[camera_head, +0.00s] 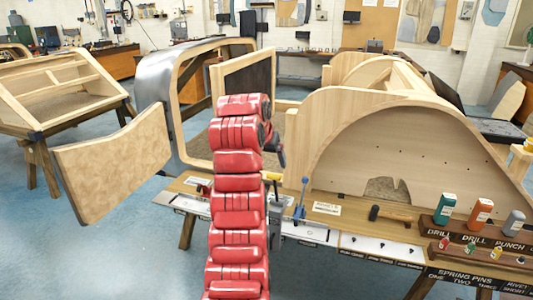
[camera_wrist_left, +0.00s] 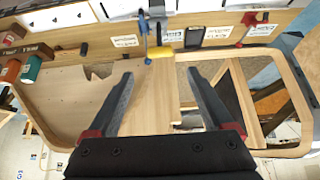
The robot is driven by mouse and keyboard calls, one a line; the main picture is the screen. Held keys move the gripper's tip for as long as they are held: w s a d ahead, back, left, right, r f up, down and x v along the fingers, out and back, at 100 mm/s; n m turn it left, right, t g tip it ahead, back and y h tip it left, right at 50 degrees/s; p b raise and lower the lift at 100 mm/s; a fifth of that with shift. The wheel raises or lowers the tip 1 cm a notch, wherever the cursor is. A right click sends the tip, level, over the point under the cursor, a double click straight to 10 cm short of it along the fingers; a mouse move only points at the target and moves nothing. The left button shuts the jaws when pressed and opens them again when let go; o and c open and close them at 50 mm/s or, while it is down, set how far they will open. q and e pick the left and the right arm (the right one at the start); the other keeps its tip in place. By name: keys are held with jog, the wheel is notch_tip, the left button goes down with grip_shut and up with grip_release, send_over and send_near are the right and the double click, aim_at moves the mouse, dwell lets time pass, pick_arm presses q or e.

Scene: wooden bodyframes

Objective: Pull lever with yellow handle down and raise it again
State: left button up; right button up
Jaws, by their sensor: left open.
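The lever's yellow handle (camera_head: 271,176) shows just right of my red left arm, at the wooden bench's front edge. In the left wrist view the yellow handle (camera_wrist_left: 161,52) lies ahead of the fingertips, roughly centred between them. My left gripper (camera_wrist_left: 160,74) is open and empty, with its two dark fingers wide apart. In the head view it is mostly hidden behind my arm, and only a dark part shows. A grey metal fixture (camera_head: 275,215) stands below the handle. My right gripper is not in view.
A blue lever (camera_head: 300,198) stands close right of the yellow handle. A hammer (camera_head: 390,214) and several coloured bottles, including a green one (camera_head: 445,208), are farther right. A large wooden bodyframe with an arched panel (camera_head: 340,125) stands behind the bench edge.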

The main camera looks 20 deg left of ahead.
pick_arm(q)
jog(key=v, duration=0.3)
